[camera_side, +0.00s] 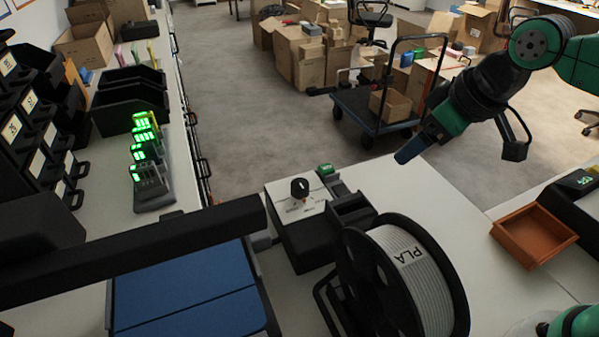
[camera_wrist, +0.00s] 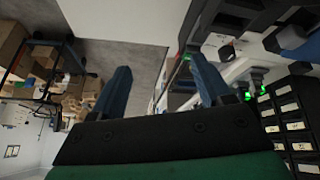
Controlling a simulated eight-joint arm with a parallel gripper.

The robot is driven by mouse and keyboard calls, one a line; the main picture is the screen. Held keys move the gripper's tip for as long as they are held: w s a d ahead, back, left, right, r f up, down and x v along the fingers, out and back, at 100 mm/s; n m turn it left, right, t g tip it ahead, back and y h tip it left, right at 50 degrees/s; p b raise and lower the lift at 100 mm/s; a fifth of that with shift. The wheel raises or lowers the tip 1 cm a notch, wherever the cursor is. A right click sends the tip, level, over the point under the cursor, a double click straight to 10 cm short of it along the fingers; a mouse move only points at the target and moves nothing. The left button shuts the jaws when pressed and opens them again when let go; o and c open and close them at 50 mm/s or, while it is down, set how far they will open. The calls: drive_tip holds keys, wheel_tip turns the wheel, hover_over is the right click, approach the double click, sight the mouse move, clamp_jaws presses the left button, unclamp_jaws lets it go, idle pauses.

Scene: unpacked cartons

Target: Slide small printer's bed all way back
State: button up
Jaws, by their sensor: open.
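The printer's flat blue bed (camera_side: 185,292) lies at the bottom left of the side view, under and in front of a black crossbeam (camera_side: 130,250). The beam hides part of it, and its near end runs out of the picture. My gripper (camera_side: 405,156) hangs in the air at the upper right, well apart from the bed, its blue fingertip pointing down and left. In the wrist view my gripper (camera_wrist: 160,75) shows two blue fingers spread apart with nothing between them. I cannot make out the bed for certain there.
A PLA filament spool (camera_side: 412,280) and a black box with a white top (camera_side: 300,215) stand right of the bed. An orange tray (camera_side: 534,236) is at the right. A charger with green lights (camera_side: 148,165) stands at the left. The white table (camera_side: 400,190) is clear below my gripper.

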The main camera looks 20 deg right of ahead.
drive_tip(key=a+f+n+g, duration=0.1)
drive_tip(key=a+n, duration=0.3)
drive_tip(key=a, duration=0.3)
drive_tip(key=w+a+f+n+g, duration=0.1)
drive_tip(key=a+n+g, duration=0.1)
drive_tip(key=a+n, duration=0.3)
drive_tip(key=w+a+f+n+g, duration=0.1)
drive_tip(key=a+n, duration=0.3)
drive_tip(key=a, duration=0.6)
drive_tip(key=shift+f+n+g+h, duration=0.3)
drive_tip(key=shift+f+n+g, duration=0.15)
drive_tip(key=shift+g, duration=0.15)
drive_tip(key=shift+s+a+f, duration=0.1)
drive_tip(key=shift+a+f, duration=0.15)
drive_tip(key=shift+f, duration=2.65)
clamp_jaws()
